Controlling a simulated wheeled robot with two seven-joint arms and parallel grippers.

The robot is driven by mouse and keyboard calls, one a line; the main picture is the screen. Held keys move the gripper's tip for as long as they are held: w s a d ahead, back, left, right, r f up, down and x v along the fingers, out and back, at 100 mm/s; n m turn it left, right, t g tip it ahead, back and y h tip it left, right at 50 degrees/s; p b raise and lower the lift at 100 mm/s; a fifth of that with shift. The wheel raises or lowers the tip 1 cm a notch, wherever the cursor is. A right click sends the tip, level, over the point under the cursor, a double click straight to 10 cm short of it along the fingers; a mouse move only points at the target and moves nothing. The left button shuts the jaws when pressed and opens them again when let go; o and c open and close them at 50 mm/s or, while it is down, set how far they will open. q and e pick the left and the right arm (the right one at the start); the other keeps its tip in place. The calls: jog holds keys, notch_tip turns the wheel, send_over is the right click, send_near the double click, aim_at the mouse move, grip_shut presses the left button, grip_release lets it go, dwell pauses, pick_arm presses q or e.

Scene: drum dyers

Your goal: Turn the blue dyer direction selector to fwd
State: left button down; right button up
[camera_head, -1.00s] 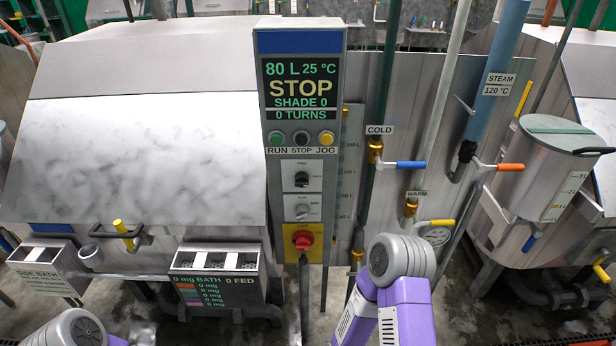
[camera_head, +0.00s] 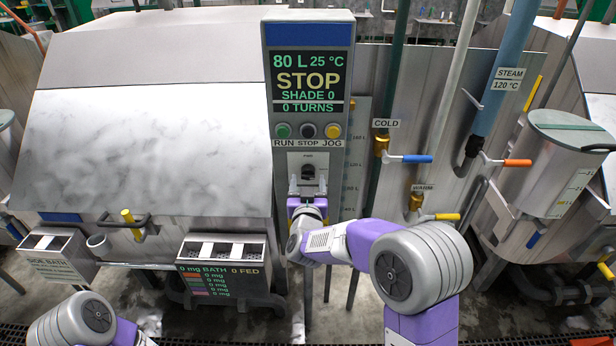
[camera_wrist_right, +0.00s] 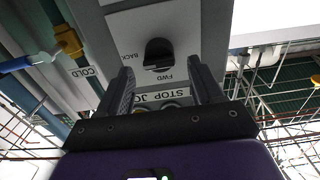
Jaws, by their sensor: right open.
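The direction selector (camera_head: 308,171) is a dark knob on a light plate on the grey control panel with the blue top strip. In the right wrist view the knob (camera_wrist_right: 159,52) appears upside down, with FWD printed on one side and BACK on another. Which label it points to I cannot tell. My right gripper (camera_head: 307,188) is right at the selector in the head view. In the wrist view its two fingers (camera_wrist_right: 160,68) are apart, with the knob in line between their tips; contact is not clear. My left arm shows at lower left; its gripper is out of view.
The display (camera_head: 307,82) reads STOP, with RUN, STOP and JOG buttons below it. My right arm hides the lower panel controls. The COLD valve (camera_head: 415,159) and WARM valve (camera_head: 440,217) are right of the panel. A dosing box (camera_head: 222,265) stands lower left.

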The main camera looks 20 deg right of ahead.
aim_at(308, 174)
jog(key=shift+x, duration=1.45)
jog(key=c, duration=1)
